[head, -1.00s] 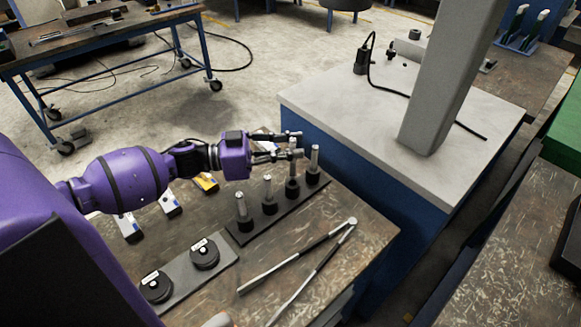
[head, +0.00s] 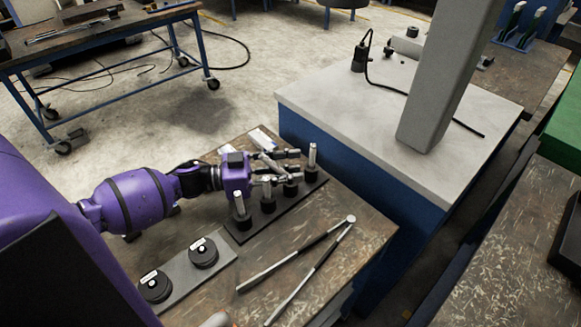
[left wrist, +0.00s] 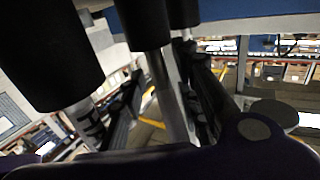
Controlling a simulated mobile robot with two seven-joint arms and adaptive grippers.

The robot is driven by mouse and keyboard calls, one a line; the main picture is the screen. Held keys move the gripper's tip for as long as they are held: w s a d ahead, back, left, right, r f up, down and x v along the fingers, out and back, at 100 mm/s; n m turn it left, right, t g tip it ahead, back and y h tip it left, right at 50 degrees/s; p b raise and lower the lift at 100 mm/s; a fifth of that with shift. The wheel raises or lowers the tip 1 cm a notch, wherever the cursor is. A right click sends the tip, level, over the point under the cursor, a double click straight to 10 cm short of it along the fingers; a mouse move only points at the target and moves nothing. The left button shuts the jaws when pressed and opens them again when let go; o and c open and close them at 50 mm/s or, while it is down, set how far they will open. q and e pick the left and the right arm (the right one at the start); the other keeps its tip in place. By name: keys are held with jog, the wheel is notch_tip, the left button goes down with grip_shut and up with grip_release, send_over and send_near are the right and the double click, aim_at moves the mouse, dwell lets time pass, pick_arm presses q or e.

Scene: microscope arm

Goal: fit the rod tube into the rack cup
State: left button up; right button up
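The black rack (head: 244,236) stands on the near worktable with a row of black cups. Metal rod tubes stand upright in the cups: the far one (head: 312,156), the front one (head: 240,203) and others between. My left gripper (head: 290,165) is low at the far half of the row, its fingers apart. In the left wrist view the fingers (left wrist: 165,100) lie on either side of a metal rod (left wrist: 172,90) whose end is in a black cup (left wrist: 142,22); I see no clear grip. Another black cup (left wrist: 45,50) is close by. My right gripper is not in view.
A grey plate with two black round pieces (head: 204,252) lies left of the rack. A long two-legged metal tool (head: 300,260) lies to its right. A white-topped blue cabinet (head: 340,110) stands behind right, close to the table edge.

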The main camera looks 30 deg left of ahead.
aim_at(276, 170)
pick_arm(q)
jog(key=shift+r, duration=0.2)
jog(key=b+v, duration=0.1)
jog(key=v, duration=0.5)
jog(key=shift+s+a, duration=0.25)
jog(key=shift+a, duration=0.05)
jog(key=shift+s+a, duration=0.15)
jog(key=shift+a, duration=0.05)
jog(key=shift+r, duration=0.1)
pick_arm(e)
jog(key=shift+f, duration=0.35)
pick_arm(q)
jog(key=shift+c, duration=0.3)
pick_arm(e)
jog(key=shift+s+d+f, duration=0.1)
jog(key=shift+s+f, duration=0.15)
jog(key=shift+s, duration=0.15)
